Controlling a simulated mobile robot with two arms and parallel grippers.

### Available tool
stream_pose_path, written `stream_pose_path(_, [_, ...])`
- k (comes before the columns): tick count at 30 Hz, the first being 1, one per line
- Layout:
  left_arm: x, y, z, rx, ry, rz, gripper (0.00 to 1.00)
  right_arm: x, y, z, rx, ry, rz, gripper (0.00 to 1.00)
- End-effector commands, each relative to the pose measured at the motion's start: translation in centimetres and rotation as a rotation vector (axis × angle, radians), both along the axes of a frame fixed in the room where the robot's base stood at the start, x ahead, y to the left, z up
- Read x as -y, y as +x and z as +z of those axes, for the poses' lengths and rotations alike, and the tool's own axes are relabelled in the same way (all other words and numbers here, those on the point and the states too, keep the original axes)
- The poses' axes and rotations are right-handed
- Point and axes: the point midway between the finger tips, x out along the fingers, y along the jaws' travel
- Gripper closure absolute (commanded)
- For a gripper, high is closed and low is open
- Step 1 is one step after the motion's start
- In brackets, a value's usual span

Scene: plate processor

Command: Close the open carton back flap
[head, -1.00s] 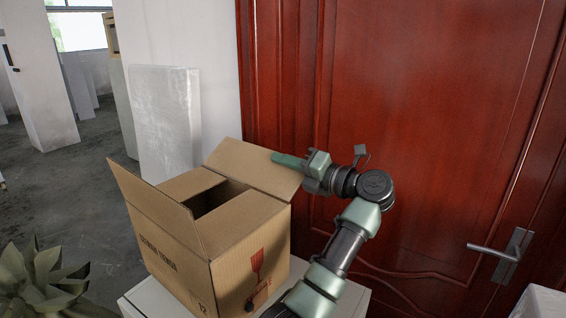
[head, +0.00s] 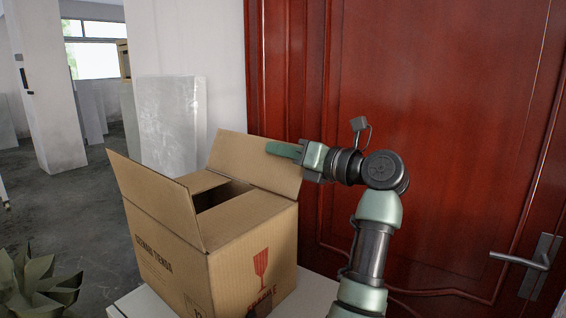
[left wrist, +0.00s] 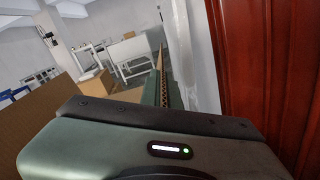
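The brown carton (head: 250,255) sits on a pale stand with its top partly open. Its far flap (head: 250,165), on the door side, stands up and leans outward. The left flap (head: 155,195) also stands up. The two other top flaps are folded inward, with a dark gap between them. In the left wrist view the fingers (left wrist: 165,92) point ahead, with brown cardboard at left. My right gripper is not in view.
A red panelled door (head: 430,130) with a metal handle (head: 525,260) stands close behind my left arm. A white slab (head: 172,125) leans beyond the carton. A plant (head: 35,285) is at lower left. Open floor lies at left.

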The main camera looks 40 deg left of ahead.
Motion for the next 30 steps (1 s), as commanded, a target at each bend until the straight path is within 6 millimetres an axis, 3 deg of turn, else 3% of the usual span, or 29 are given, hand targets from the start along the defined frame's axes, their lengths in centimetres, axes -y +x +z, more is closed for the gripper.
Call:
stream_pose_path(17, [0.01,-0.34,0.03,0.041,-0.002,0.002,1.00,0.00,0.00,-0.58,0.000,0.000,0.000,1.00])
stream_pose_path(20, [0.01,-0.34,0.04,0.040,-0.002,0.001,0.75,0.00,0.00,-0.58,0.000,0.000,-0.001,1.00])
stream_pose_path(30, [0.20,-0.31,0.09,0.041,0.000,0.000,0.75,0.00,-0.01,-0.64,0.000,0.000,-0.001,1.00])
